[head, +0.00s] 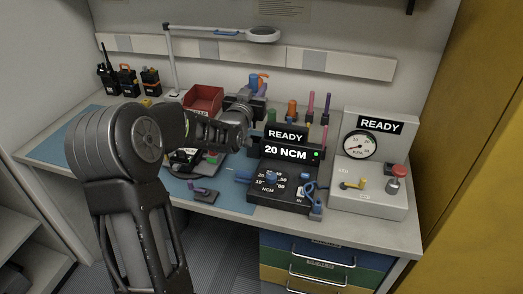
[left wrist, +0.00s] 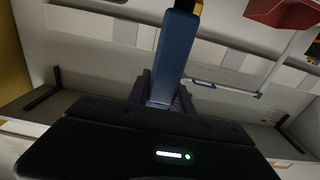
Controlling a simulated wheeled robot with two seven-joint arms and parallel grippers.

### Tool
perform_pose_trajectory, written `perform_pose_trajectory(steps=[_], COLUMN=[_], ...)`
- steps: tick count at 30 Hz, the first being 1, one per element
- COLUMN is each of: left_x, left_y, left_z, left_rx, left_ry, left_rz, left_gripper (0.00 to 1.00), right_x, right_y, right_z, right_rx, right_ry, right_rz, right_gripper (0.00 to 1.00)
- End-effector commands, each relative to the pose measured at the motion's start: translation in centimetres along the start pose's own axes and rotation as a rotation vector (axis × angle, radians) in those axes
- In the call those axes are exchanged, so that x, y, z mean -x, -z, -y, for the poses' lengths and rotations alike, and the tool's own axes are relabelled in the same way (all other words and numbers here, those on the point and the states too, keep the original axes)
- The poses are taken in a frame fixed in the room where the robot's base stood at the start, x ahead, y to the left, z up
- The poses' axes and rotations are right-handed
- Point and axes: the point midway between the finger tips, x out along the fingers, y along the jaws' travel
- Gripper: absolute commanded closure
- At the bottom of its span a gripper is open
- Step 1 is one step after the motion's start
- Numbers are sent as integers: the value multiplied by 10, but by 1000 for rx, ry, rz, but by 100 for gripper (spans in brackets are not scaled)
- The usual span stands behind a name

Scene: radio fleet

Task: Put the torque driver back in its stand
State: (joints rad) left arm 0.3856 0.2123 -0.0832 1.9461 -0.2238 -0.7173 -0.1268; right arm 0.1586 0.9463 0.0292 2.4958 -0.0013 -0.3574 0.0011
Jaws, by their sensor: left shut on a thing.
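My left gripper (head: 247,103) is raised over the back of the bench, behind the box reading 20 NCM. It is shut on a blue-handled tool that appears to be the torque driver (head: 263,78). In the left wrist view the blue handle (left wrist: 174,58) stands out from between the dark fingers (left wrist: 163,95), with a dark end at the top edge. The tool's lower part is hidden by my gripper. A small purple holder (head: 204,191) sits at the bench's front edge; I cannot tell whether it is the stand. My right gripper is not in view.
The 20 NCM box (head: 286,182) and a grey gauge unit (head: 372,190) stand on the right. Pink and red upright tools (head: 318,105) stand behind. A red bin (head: 204,99), a desk lamp (head: 262,35) and radios (head: 107,72) are at the back. Blue mat is bare at left.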

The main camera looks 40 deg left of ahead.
Motion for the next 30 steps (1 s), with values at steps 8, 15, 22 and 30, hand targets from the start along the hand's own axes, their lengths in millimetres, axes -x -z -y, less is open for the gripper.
perform_pose_trajectory(steps=[8,15,22,30], left_x=[0,0,0,0], left_y=[-6,-46,-62,-66], left_z=[-1,-1,-1,-1], left_rx=[0,0,0,0], left_ry=[-1,-1,-1,-1], left_rz=[1,5,-1,0], left_gripper=[100,100,100,100], right_x=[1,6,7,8], right_y=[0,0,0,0], right_z=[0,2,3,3], right_rx=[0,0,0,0], right_ry=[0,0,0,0], right_rz=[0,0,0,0], right_gripper=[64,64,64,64])
